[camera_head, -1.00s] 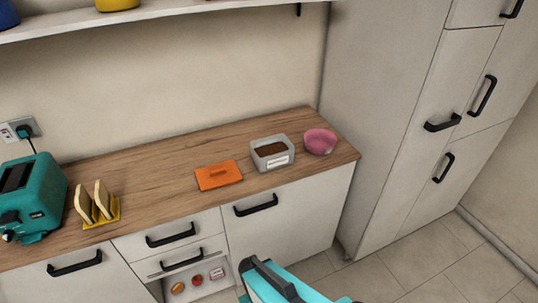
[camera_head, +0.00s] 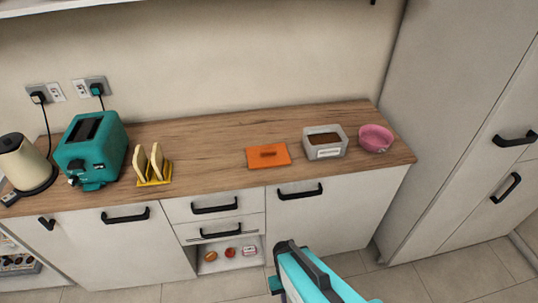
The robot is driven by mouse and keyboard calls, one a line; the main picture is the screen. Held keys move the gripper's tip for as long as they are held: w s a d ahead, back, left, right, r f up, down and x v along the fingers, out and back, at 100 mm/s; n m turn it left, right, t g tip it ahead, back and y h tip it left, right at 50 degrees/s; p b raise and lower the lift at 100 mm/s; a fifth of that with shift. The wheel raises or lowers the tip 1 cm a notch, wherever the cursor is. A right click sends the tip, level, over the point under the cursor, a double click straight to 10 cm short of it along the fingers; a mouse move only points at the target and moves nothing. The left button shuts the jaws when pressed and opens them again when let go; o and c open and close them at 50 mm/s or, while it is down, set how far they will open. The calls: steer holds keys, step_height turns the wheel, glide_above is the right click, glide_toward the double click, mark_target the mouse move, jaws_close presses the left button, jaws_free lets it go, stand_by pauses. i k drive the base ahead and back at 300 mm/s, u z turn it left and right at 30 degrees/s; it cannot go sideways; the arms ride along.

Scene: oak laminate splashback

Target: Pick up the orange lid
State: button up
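Part of my arm, teal and black, shows at the bottom centre, below and in front of the counter and apart from the lid. My gripper's fingers cannot be made out, so its state does not show.
A pink bowl (camera_head: 375,138) stands right of the container. Toast in a yellow rack (camera_head: 154,181), a teal toaster (camera_head: 92,150) and a cream kettle (camera_head: 25,163) stand to the left. Drawers with black handles (camera_head: 215,209) lie below the counter (camera_head: 215,150). A tall cabinet (camera_head: 450,130) bounds the right.

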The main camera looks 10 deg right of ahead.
mark_target(268, 156)
steer(key=k, duration=1.35)
steer(key=u, duration=0.3)
steer(key=i, duration=0.85)
steer(key=u, duration=1)
steer(key=i, duration=0.5)
steer(key=u, duration=0.25)
